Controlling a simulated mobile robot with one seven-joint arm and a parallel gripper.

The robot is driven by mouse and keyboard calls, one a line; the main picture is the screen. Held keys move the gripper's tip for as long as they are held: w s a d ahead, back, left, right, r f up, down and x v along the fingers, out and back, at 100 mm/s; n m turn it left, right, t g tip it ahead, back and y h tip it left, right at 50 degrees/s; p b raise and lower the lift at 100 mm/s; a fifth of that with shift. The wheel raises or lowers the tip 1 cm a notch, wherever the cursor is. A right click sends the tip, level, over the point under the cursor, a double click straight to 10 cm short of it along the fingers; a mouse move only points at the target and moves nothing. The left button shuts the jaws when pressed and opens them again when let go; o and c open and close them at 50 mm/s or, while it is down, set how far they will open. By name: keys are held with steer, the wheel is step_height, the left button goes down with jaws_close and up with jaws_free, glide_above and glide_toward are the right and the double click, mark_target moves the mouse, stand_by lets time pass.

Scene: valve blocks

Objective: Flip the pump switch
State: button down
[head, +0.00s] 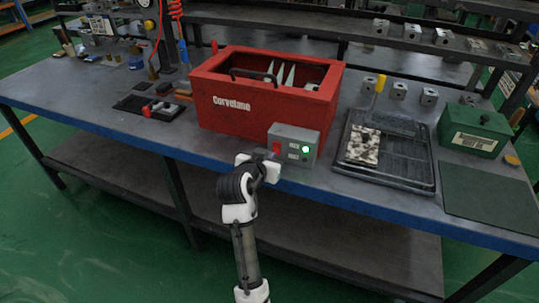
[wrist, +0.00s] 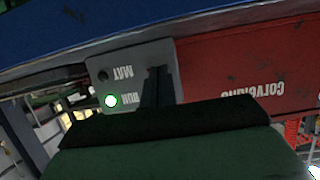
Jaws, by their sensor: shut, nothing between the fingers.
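A grey control box (head: 301,137) stands on the bench against the front of the red tank. It carries a red switch (head: 277,148) on its left side and a lit green lamp (head: 306,149) on its right. My gripper (head: 275,157) is shut and empty, right in front of the switch. In the wrist view its fingers (wrist: 158,86) cover the switch; contact cannot be told.
The red tank (head: 222,117) stands behind the box. A black tray (head: 404,168) with a speckled block (head: 364,146) lies to the right. Farther right are a green case (head: 472,138) and a dark green mat (head: 490,192). The blue bench edge (head: 350,198) runs along the front.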

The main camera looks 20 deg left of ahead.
steer(key=shift+w+f, duration=0.1)
steer(key=shift+w, duration=0.05)
steer(key=shift+w+d+f+b, duration=0.15)
steer(key=shift+f+b, duration=0.3)
steer(key=shift+b, duration=0.5)
steer(key=shift+w+r+t, duration=0.1)
steer(key=shift+r+t, duration=0.2)
steer(key=shift+r, duration=0.1)
steer(key=shift+r+p, duration=0.8)
steer(key=shift+f, duration=0.1)
